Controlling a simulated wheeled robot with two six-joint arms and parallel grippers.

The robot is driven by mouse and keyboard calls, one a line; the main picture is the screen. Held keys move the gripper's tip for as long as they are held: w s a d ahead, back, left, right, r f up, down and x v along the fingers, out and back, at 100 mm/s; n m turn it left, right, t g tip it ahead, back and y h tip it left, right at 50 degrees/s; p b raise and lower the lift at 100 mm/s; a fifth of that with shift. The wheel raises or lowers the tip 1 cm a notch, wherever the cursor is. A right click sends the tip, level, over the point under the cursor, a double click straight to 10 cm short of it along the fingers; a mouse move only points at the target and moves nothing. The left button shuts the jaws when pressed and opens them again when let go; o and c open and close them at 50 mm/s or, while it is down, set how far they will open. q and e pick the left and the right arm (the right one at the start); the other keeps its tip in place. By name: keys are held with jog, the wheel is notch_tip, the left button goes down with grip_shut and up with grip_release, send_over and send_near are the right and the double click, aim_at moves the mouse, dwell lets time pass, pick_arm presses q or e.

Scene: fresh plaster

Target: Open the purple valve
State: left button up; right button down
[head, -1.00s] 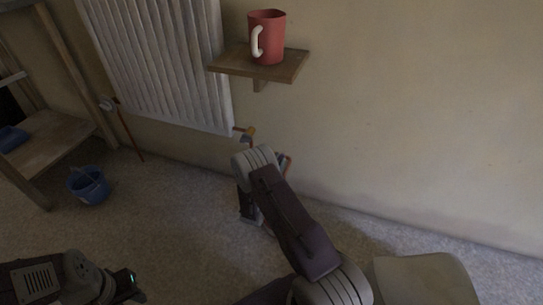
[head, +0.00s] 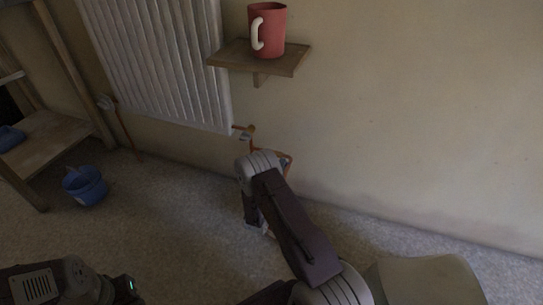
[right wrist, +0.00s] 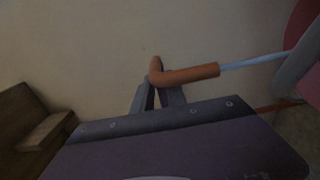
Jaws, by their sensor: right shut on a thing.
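No clearly purple valve shows in either view. In the right wrist view a bent orange piece (right wrist: 185,76) lies at the fingertips of my right gripper (right wrist: 156,92), which is shut on it. A pale grey rod (right wrist: 255,61) runs from it to the right. In the head view my right forearm and wrist hide most of that spot. A copper-coloured fitting (head: 247,131) shows just above, at the radiator's lower right corner. My left gripper (head: 126,289) is at the lower left, away from everything; its jaws are too dark to read.
A white radiator (head: 160,65) hangs on the wall. A red mug (head: 270,30) stands on a small wooden shelf (head: 280,60) above my right arm. A blue bucket (head: 86,188) sits on the floor at the left, beside wooden shelving (head: 50,140). The right-hand wall is bare.

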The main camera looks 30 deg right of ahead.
jog(key=shift+s+d+f, duration=0.15)
jog(key=shift+s+d, duration=0.05)
jog(key=shift+s, duration=0.05)
jog(key=c, duration=1.4)
grip_release()
jog(key=p+v, duration=0.3)
jog(key=v, duration=0.9)
jog(key=shift+w, duration=0.2)
jog(key=shift+a, duration=0.1)
